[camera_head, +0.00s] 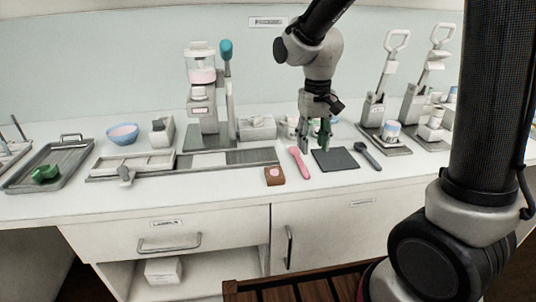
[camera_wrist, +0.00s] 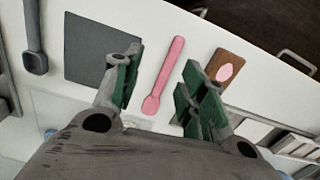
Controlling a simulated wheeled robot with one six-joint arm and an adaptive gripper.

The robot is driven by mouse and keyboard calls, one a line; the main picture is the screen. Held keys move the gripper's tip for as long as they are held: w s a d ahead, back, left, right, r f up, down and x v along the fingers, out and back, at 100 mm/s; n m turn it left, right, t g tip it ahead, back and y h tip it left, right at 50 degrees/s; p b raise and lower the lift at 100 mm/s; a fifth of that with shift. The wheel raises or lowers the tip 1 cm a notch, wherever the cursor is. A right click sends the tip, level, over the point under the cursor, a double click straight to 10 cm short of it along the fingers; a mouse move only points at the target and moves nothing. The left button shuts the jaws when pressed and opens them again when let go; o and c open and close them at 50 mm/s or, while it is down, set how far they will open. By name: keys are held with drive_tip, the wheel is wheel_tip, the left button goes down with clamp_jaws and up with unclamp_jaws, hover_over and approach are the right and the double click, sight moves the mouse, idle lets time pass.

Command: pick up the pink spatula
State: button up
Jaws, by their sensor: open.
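The pink spatula (camera_head: 299,162) lies flat on the white counter, just left of a dark square mat (camera_head: 335,159). In the wrist view the pink spatula (camera_wrist: 165,75) lies between the mat and a brown block, with its wider end toward my gripper. My gripper (camera_head: 315,144) hangs fingers-down above the counter near the mat's back edge. In the wrist view my gripper (camera_wrist: 158,92) has its green-padded fingers spread, one on each side of the spatula's wide end. Nothing is held. The height between fingers and spatula is hard to tell.
A dark grey spoon (camera_head: 368,156) lies right of the mat. A brown block with a pink spot (camera_head: 274,176) is left of the spatula. A metal rail fixture (camera_head: 185,170) and a dispenser (camera_head: 203,85) stand further left. Lever presses (camera_head: 383,85) stand at right.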

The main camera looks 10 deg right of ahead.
sight(302, 165)
drive_tip(key=shift+w+a+r, duration=0.25)
drive_tip(key=shift+w+a, duration=0.35)
drive_tip(key=shift+w, duration=0.1)
drive_tip(key=shift+w+a+f+m, duration=0.1)
drive_tip(key=shift+w+m, duration=0.05)
drive_tip(key=shift+m, duration=0.25)
drive_tip(key=shift+f, duration=0.25)
drive_tip(key=f, duration=0.7)
drive_tip(key=shift+a, duration=0.3)
clamp_jaws()
